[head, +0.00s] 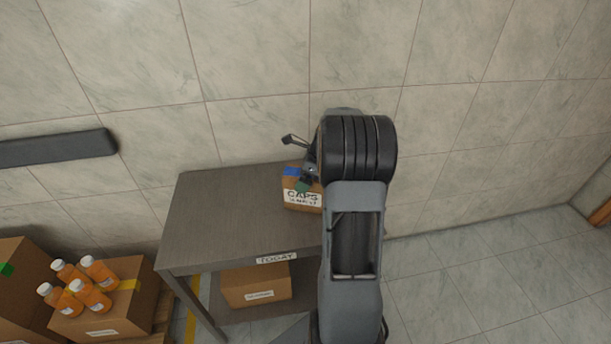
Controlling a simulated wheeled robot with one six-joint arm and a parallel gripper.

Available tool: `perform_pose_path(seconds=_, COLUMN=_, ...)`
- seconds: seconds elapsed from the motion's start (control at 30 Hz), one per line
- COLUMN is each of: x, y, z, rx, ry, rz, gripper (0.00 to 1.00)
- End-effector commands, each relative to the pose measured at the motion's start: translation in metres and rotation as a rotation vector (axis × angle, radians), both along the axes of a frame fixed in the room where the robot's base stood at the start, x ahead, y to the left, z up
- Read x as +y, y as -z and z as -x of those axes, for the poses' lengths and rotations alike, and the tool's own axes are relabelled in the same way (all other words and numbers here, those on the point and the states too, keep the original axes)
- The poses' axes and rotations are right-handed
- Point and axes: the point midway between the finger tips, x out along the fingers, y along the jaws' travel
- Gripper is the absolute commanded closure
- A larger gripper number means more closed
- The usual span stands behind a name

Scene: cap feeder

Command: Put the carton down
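The carton (301,198) is a small brown box with a white label reading CAPS and a strip of blue tape. In the head view it shows at the right part of the grey table (225,215). I cannot tell whether it rests on the tabletop or is just above it. My gripper (301,164) is at the top of the carton, with a dark part sticking out to the upper left and a green part against the carton's front. My arm hides the carton's right side and much of the gripper, so its grip is unclear.
A brown box (256,287) sits on the table's lower shelf, under a TODAY label (277,258). At lower left, several orange bottles (90,296) stand on a cardboard box (128,318). A tiled wall (260,60) is close behind the table. The left tabletop is bare.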

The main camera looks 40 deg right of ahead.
Motion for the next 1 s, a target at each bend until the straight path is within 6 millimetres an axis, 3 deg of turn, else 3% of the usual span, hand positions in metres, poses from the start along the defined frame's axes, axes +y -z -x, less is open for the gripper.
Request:
perform_pose_path(seconds=0.33, x=-0.002, y=-0.010, z=0.001, rx=-0.002, ry=0.000, rz=0.002, gripper=0.00)
perform_pose_path(seconds=0.8, x=-0.024, y=-0.089, z=0.026, rx=-0.004, ry=0.001, rz=0.003, gripper=0.00)
perform_pose_path(seconds=1.0, x=-0.029, y=-0.108, z=0.032, rx=-0.002, ry=-0.002, rz=0.002, gripper=0.00)
